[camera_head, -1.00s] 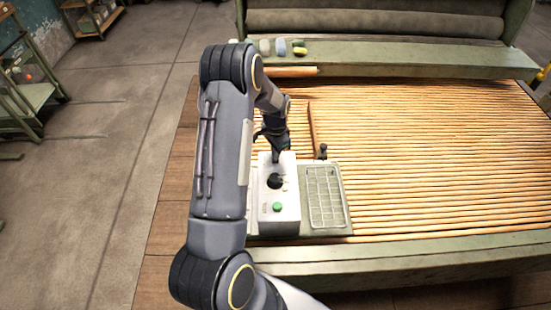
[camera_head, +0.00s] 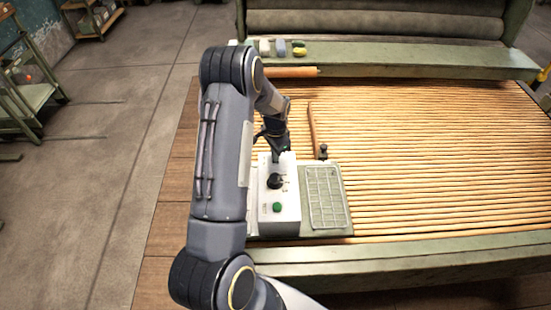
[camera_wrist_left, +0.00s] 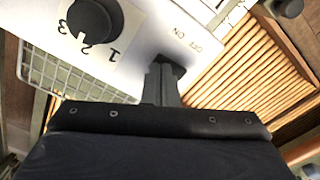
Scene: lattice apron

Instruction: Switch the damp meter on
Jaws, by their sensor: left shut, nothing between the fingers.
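The damp meter (camera_head: 289,210) is a pale box on the green ledge at the near left of the slatted bed. It has a black knob (camera_head: 275,181) and a green button (camera_head: 277,207) on top. In the left wrist view the knob (camera_wrist_left: 92,20) shows beside the numbers 1, 2 and 3, and an OFF ON label (camera_wrist_left: 187,41) is printed on the face. My left gripper (camera_wrist_left: 165,78) is shut and empty, its tips at the meter's face close beside that label. The fingers hide the switch; I cannot tell its position or whether they touch it.
A wire-grid tray (camera_head: 326,197) lies right of the meter, with a small dark knob (camera_head: 323,152) behind it. Coloured blocks (camera_head: 281,47) sit on the far ledge beyond a wooden roller (camera_head: 290,71). The slatted bed (camera_head: 430,160) is clear to the right.

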